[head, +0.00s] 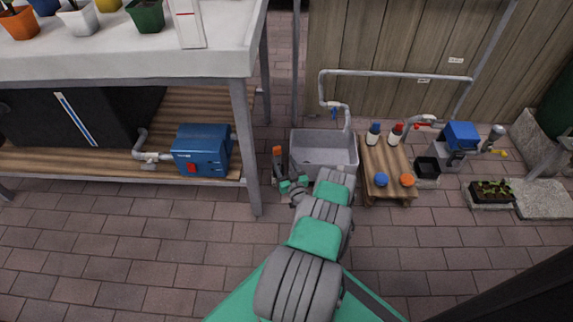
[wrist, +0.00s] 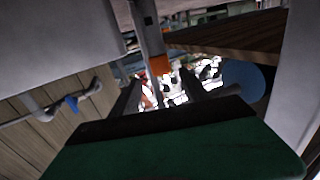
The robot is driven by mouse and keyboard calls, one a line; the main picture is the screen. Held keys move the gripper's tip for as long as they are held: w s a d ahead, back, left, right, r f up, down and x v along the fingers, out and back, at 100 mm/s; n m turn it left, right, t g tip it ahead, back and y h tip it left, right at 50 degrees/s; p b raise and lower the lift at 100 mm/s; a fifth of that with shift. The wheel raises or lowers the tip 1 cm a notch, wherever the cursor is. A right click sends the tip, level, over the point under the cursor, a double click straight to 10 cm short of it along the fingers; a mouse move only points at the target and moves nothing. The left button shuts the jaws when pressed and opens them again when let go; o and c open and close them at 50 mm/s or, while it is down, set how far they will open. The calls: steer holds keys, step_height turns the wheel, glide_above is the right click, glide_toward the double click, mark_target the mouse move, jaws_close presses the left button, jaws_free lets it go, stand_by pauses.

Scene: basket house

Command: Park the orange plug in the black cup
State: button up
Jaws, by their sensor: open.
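A round orange piece (head: 407,180), which looks like the orange plug, sits at the front right of a low wooden stand (head: 385,160). A small square black container (head: 427,167), which looks like the black cup, stands on the ground just right of the stand. My gripper (head: 292,185) is well left of both, by the front left of the grey basin. It is open, and its dark fingers (wrist: 159,88) show apart in the wrist view. An orange-topped grey post (head: 277,153) stands near it; its orange end (wrist: 160,65) shows beyond the fingers.
The grey basin (head: 323,152) lies between my gripper and the stand. A blue round piece (head: 381,179) and two capped bottles (head: 373,135) share the stand. The workbench leg (head: 246,150) is close on the left. Paving in front of the stand is clear.

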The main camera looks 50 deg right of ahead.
steer(key=p+v, duration=0.4)
steer(key=shift+s+a, duration=0.15)
